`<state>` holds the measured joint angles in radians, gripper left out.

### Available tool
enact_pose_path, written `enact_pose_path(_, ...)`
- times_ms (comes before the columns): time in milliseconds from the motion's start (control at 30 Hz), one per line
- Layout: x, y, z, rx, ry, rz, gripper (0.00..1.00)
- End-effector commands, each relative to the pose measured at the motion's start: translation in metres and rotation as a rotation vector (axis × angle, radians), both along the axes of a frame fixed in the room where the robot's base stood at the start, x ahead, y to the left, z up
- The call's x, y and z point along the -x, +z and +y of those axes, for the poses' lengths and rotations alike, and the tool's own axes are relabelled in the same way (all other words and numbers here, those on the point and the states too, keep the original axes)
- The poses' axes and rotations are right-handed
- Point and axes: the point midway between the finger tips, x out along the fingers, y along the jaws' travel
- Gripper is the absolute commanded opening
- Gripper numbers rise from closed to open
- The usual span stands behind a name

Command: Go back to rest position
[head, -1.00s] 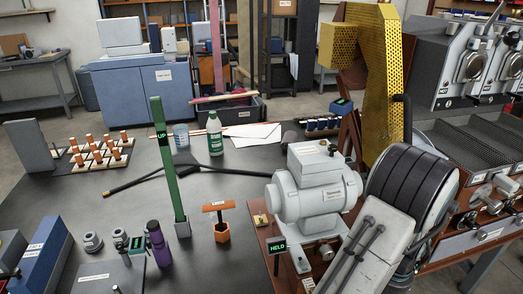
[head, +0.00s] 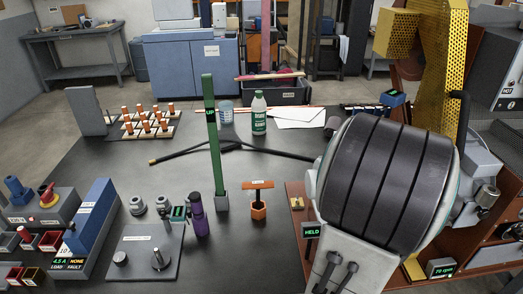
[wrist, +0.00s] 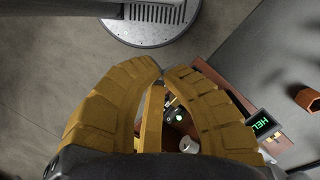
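My gripper (wrist: 162,71) shows only in the wrist view. Its two tan ribbed fingers curve inward and their tips all but meet, so it looks shut. A thin yellow strip shows between the fingers; I cannot tell whether it is part of the gripper. Nothing is clearly held. It hangs above the brown wooden board, with a green-lit "HELD" sign (wrist: 264,124) to its right. The "HELD" sign (head: 311,231) stands just left of my arm.
The dark bench holds a green post (head: 212,135), a purple bottle (head: 197,214), an orange holder (head: 259,210), a white bottle with a green label (head: 259,114) and a blue block (head: 95,218). A yellow perforated guard (head: 435,65) rises behind my arm.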

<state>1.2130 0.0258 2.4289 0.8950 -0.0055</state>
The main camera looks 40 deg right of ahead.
Motion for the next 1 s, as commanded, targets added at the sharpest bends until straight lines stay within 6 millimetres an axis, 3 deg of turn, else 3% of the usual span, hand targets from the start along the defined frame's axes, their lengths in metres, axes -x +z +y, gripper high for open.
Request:
enact_pose_path(33, -0.013, 0.014, 0.009, 0.035, 0.083, -0.015, 0.0)
enact_pose_path(200, -0.047, 0.045, 0.036, 0.135, 0.317, -0.077, 0.0)
enact_pose_path(500, -0.091, 0.095, 0.095, 0.277, 0.721, -0.244, 0.0)
enact_pose_path(733, -0.107, 0.126, 0.139, 0.327, 0.978, -0.378, 0.0)
enact_pose_path(1000, -0.111, 0.137, 0.17, 0.318, 1.148, -0.441, 0.0)
